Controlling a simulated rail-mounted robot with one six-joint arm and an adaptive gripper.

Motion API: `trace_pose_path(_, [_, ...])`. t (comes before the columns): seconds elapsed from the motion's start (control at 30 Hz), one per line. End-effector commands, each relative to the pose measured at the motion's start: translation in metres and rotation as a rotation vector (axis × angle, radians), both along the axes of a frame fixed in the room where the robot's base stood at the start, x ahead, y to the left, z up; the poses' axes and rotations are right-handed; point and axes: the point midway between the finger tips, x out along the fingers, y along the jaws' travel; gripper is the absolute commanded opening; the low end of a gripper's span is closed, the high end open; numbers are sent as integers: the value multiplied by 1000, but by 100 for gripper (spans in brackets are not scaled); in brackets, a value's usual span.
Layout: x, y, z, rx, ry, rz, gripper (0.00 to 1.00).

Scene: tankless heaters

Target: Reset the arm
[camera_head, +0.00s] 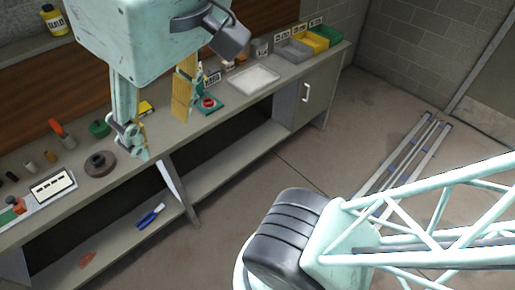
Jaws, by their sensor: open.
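My gripper (160,130) hangs from the pale teal wrist housing at the upper left of the head view. Its two fingers point down and stand well apart, with nothing visible between them. The right finger shows a yellow pad. In the picture the fingers overlap the workbench (225,118); their height above it is hard to judge. My lattice arm link with a dark ribbed joint fills the lower right.
The bench holds a dark round flanged part (100,163), a green part with a red ring (208,103), a pale tray (253,79) and coloured bins (312,41). Blue-handled pliers (151,216) lie on the lower shelf. Metal rails (405,155) lie on the otherwise open floor.

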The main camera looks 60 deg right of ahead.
Motion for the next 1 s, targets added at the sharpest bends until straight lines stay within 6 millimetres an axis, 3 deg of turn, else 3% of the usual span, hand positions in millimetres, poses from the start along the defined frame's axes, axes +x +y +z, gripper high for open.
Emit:
trace_pose_path(0.03, [-6, 0, -11, 11, 24, -17, 44])
trace_pose_path(0.37, [-4, 0, -18, 9, 21, -15, 44])
trace_pose_path(1.0, [-4, 1, -76, 10, 17, -13, 44])
